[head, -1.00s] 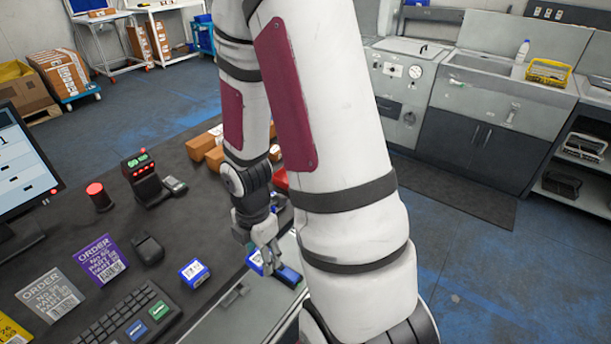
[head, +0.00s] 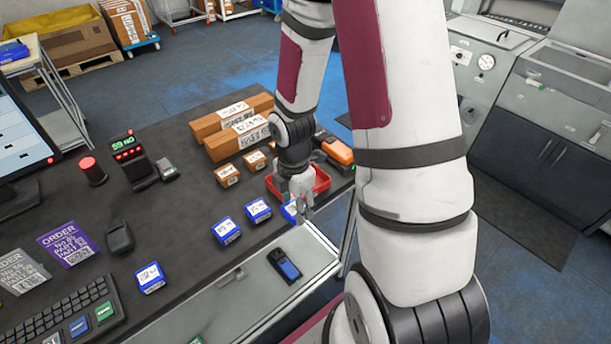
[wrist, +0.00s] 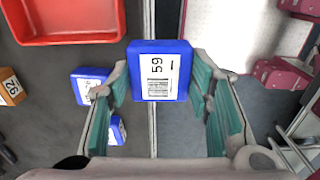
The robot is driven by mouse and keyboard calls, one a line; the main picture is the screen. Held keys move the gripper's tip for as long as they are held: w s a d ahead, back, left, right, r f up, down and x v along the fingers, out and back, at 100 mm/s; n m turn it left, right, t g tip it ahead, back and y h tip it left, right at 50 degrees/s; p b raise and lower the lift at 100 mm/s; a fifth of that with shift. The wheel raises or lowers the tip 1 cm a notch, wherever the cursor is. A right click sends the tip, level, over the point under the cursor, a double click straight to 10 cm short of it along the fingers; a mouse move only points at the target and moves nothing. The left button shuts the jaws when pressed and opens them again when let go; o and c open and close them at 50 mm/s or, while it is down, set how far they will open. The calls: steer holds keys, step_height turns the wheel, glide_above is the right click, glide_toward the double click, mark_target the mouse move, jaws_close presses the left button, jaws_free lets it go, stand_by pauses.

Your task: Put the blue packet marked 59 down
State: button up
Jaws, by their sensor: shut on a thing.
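The blue packet marked 59 (wrist: 160,70) is between the fingers of my gripper (wrist: 158,82), its white label with number and barcode facing the wrist camera. My gripper is shut on it. In the head view my gripper (head: 303,207) is at the table's right edge, just in front of the red tray (head: 322,184). Only part of the held blue packet (head: 290,212) shows there. In the wrist view the packet overlaps the table edge, and the red tray (wrist: 65,40) is at upper left. I cannot tell its height above the table.
Two blue packets (head: 226,231) (head: 258,210) stand left of my gripper, another (head: 150,277) nearer the keyboard (head: 65,318). Brown boxes (head: 235,140) lie behind. A dark handheld device (head: 284,264) lies on the lower grey surface (head: 215,305). Bare table lies around the mouse (head: 119,236).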

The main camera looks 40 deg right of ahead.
steer(key=w+d, duration=0.3)
steer(key=w+d+f, duration=0.1)
steer(key=w+d, duration=0.1)
steer(key=w, duration=0.2)
steer(key=w+d, duration=0.3)
steer(key=shift+w+d+f, duration=0.15)
steer(key=shift+w+d, duration=0.2)
steer(key=shift+w, duration=0.05)
steer(key=shift+w+d+f+p, duration=0.1)
steer(key=shift+f+p, duration=0.5)
steer(key=shift+f, duration=1.15)
steer(key=o, duration=1.3)
steer(key=shift+f, duration=0.15)
steer(key=shift+c, duration=0.2)
